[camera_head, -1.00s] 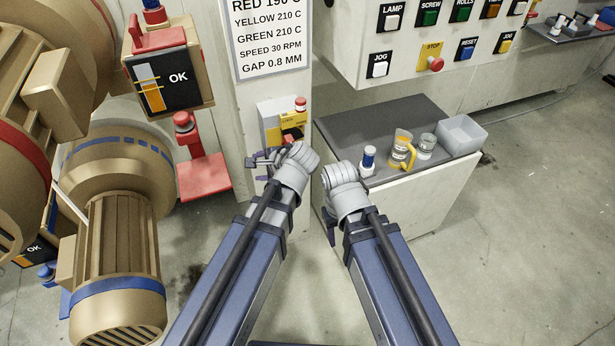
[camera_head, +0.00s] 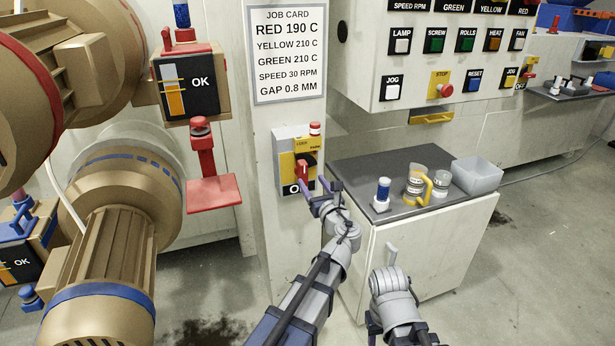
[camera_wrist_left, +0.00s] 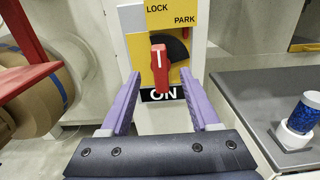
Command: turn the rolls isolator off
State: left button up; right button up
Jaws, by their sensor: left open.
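The isolator (camera_head: 286,155) is a grey and yellow box on the white column, with a red rotary handle (camera_head: 304,170) and a red lamp on top. In the left wrist view the red handle (camera_wrist_left: 160,72) points its white mark upward, and the words LOCK, PARK and ON show around it. My left gripper (camera_head: 314,188) is at the box's lower right. In the left wrist view its two purple fingers (camera_wrist_left: 158,85) are open, one on each side below the handle, with gaps visible. My right arm (camera_head: 392,295) is at the lower right; its fingers are mostly hidden.
A red bracket (camera_head: 214,194) juts out at left. The button panel (camera_head: 440,60) is above right.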

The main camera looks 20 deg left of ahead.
aim_at(304, 171)
pick_arm(q)
jog(key=x, duration=0.7)
jog(key=shift+w+a, duration=0.1)
jog(key=shift+a, duration=0.05)
jog(key=shift+c, duration=0.2)
grip_shut()
